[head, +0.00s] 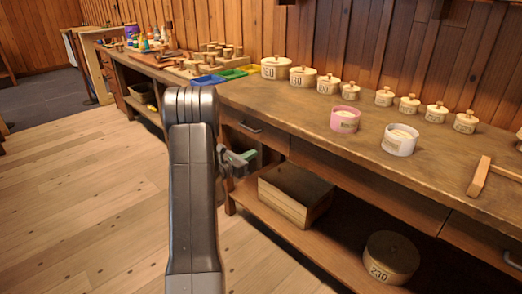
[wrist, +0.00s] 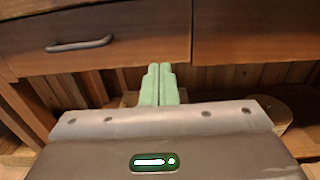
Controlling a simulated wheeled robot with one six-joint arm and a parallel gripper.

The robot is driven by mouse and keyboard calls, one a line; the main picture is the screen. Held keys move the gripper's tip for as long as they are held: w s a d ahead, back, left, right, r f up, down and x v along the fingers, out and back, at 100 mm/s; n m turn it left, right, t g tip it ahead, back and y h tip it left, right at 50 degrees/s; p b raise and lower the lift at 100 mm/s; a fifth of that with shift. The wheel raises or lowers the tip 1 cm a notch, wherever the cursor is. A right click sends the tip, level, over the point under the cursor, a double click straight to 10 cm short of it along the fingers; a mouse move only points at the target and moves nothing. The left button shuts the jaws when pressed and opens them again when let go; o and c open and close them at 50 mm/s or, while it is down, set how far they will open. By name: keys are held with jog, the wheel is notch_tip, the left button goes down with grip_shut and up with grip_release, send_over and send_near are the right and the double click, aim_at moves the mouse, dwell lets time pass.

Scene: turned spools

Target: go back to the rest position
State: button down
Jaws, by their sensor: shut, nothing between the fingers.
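My gripper (head: 248,155) shows in the head view beside my raised arm, in front of the bench and below its top edge. In the wrist view its two green fingers (wrist: 159,84) are together with nothing between them. My arm hides part of the bench front in the head view.
The workbench (head: 300,112) carries a pink-banded pot (head: 345,120), a white pot (head: 399,140), several lidded wooden pots and coloured trays (head: 207,79). Its lower shelf holds a wooden box (head: 295,193) and a round container (head: 391,258). The floor (head: 80,200) at left is clear.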

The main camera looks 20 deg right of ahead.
jog(key=shift+v, duration=1)
jog(key=shift+f, duration=0.1)
